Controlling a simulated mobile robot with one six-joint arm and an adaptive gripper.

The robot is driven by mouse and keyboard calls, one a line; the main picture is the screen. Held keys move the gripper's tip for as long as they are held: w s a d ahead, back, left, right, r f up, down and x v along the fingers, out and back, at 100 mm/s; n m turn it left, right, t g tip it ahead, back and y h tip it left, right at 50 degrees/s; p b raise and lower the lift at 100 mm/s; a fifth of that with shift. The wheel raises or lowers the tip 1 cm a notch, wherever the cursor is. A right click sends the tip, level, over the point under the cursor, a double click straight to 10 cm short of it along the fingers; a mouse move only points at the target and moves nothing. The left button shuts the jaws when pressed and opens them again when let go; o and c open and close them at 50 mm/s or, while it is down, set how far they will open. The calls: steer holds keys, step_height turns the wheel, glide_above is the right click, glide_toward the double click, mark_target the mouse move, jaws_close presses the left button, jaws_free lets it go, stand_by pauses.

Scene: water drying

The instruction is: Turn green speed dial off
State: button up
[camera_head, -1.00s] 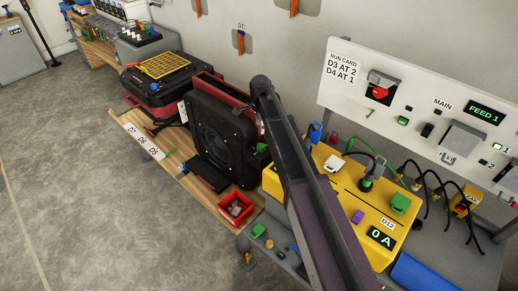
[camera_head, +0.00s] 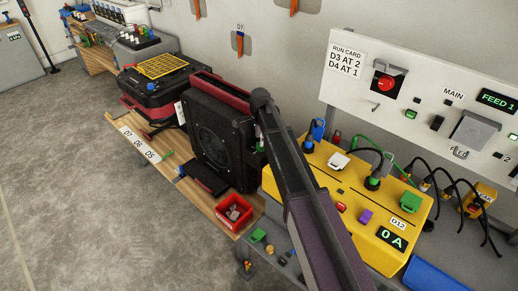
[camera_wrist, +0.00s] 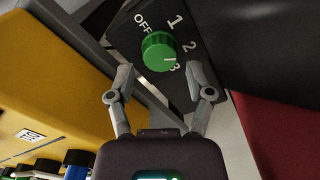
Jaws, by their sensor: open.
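The green speed dial (camera_wrist: 159,52) is a ribbed round knob on a dark plate, seen in the wrist view. The plate is marked OFF, 1, 2 and 3, and a white mark on the knob's lower right edge points toward the 3. My gripper (camera_wrist: 160,70) is open, with one finger at each lower side of the dial. I cannot tell whether either finger touches it. In the head view my arm hides the gripper, and the dial cannot be made out clearly there.
A yellow unit (camera_head: 335,188) with cables and a display reading 0 A is to the right. A red bin (camera_head: 234,212) sits in front. The floor at left is clear.

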steer(key=shift+f+b, duration=1.3)
steer(key=shift+f, duration=0.35)
steer(key=c, duration=0.9)
